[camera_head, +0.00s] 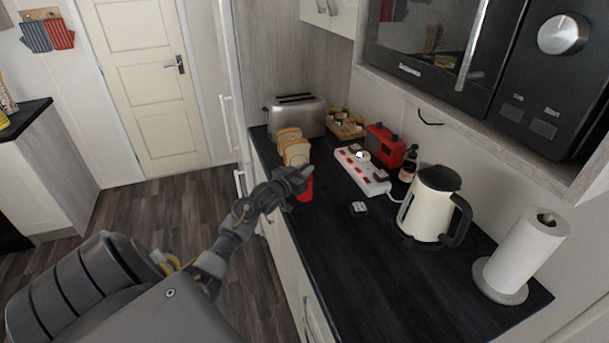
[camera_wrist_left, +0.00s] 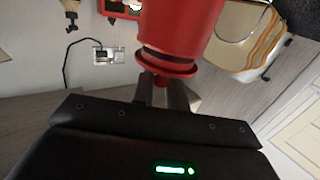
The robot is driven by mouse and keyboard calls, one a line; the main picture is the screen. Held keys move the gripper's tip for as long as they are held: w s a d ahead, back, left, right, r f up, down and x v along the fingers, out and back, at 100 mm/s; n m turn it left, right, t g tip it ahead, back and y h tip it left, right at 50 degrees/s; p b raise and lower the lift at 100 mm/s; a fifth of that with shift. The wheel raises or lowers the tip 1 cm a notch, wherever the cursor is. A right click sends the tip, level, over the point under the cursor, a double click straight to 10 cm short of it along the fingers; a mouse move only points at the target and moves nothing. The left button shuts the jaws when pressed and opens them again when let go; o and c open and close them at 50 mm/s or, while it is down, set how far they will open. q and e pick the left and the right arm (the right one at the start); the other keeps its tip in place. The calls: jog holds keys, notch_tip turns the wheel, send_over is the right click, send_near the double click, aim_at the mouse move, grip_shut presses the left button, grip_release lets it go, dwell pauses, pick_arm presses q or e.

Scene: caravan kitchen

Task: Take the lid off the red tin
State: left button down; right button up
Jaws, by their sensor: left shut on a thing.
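The red tin (camera_head: 307,191) stands near the front edge of the dark counter in the head view, mostly hidden behind my left gripper (camera_head: 296,182). In the left wrist view the tin (camera_wrist_left: 185,25) appears upside down, with its red lid (camera_wrist_left: 166,66) below it. A dark band shows between the tin's body and the lid; I cannot tell whether the lid is seated or slightly raised. My left gripper (camera_wrist_left: 162,92) is shut on the lid's small red knob (camera_wrist_left: 161,80), one finger on each side. My right gripper is not in view.
Bread slices (camera_head: 294,150) and a toaster (camera_head: 296,116) stand behind the tin. A white power strip (camera_head: 362,172), red radio (camera_head: 384,148), dark bottle (camera_head: 409,164), cream kettle (camera_head: 428,203) and paper roll (camera_head: 525,255) line the wall side. The front counter is mostly clear.

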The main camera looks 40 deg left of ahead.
pick_arm(q)
jog(key=shift+r+b, duration=0.45)
jog(key=shift+r, duration=0.2)
jog(key=s+d+r+b, duration=0.2)
jog(key=s+d+r, duration=0.1)
jog(key=s+r, duration=0.7)
jog(key=s, duration=0.3)
jog(key=shift+s+d+r, duration=0.15)
jog(key=shift+s+r, duration=0.05)
jog(key=shift+s, duration=0.1)
